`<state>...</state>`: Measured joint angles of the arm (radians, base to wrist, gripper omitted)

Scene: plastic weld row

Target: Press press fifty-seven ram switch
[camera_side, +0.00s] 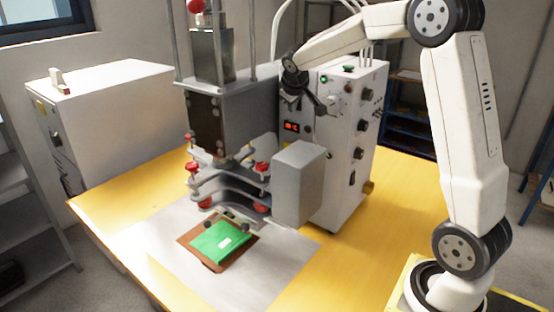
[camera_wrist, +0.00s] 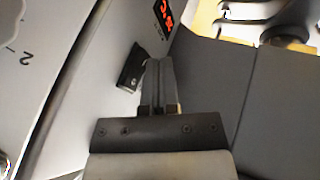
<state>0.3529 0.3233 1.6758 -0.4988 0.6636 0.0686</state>
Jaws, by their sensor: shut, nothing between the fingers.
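The machine's white control box (camera_side: 345,150) stands at the middle of the table, with a lit red display (camera_side: 291,127) on its front. The display also shows in the wrist view (camera_wrist: 163,15). A small black switch (camera_wrist: 130,68) sticks out of the panel just below the display in the wrist view. My gripper (camera_side: 297,107) is at the upper front of the box, above the display in the side view. In the wrist view its fingers (camera_wrist: 154,64) are shut and empty, with the tips close beside the switch. I cannot tell whether they touch it.
The grey press head (camera_side: 208,120) stands left of the box, and a grey block (camera_side: 299,183) is in front. A green piece (camera_side: 222,240) lies on a brown plate below the press. A white cabinet (camera_side: 110,120) is at left.

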